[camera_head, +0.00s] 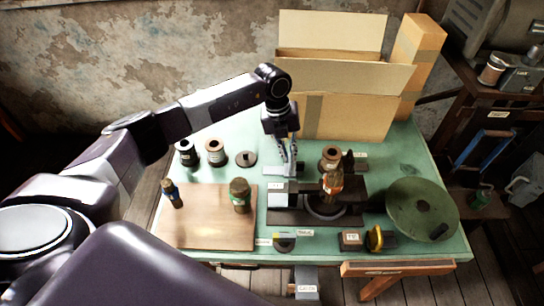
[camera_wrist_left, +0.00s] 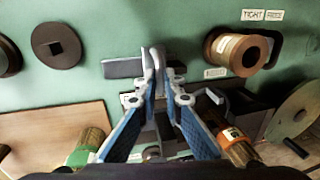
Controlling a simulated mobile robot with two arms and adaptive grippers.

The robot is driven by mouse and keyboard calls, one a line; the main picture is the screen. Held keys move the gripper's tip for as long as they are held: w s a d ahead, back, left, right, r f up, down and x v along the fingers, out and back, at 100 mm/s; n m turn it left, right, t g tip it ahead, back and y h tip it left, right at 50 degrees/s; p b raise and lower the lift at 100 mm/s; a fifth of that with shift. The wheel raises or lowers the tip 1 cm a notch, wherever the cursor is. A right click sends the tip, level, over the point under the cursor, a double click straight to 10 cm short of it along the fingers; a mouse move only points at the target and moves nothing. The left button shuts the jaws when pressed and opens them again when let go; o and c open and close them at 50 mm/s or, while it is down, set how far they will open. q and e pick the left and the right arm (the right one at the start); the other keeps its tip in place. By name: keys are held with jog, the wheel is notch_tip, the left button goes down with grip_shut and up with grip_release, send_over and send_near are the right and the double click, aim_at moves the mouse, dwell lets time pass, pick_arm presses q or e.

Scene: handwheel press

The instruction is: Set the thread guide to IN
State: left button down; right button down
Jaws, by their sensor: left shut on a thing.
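My left gripper (camera_head: 288,170) reaches down over the back left part of the dark machine (camera_head: 285,215) on the green table. In the left wrist view its fingertips (camera_wrist_left: 155,62) are together, shut on a small, thin part taken as the thread guide. The fingers mostly hide this part, and I cannot read an IN mark or tell its setting. A dark flat bar (camera_wrist_left: 122,68) lies just left of the fingertips. A bottle with an orange band (camera_head: 333,185) stands at the machine. My right gripper is not in view.
A wooden board (camera_head: 215,225) with a green-banded jar (camera_head: 240,195) is at left. Several spools stand behind it, one (camera_head: 215,152) near the arm. A large green disc (camera_head: 422,205) is at right. Cardboard boxes (camera_head: 345,90) block the back. A yellow-rimmed item (camera_head: 375,238) sits in front.

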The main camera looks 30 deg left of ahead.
pick_arm(q)
jog(key=shift+w+d, duration=0.25)
jog(key=shift+d, duration=0.25)
jog(key=shift+w+d, duration=0.2)
jog(key=shift+d, duration=0.3)
jog(key=shift+a, duration=0.1)
jog(key=c, duration=2)
grip_release()
jog(key=shift+d, duration=0.2)
jog(key=shift+c, duration=0.2)
jog(key=shift+a, duration=0.1)
jog(key=shift+a+r, duration=0.1)
jog(key=shift+r, duration=0.2)
notch_tip(320, 180, up, 11)
jog(key=a, duration=0.1)
jog(key=shift+s+a, duration=0.4)
jog(key=shift+s, duration=0.05)
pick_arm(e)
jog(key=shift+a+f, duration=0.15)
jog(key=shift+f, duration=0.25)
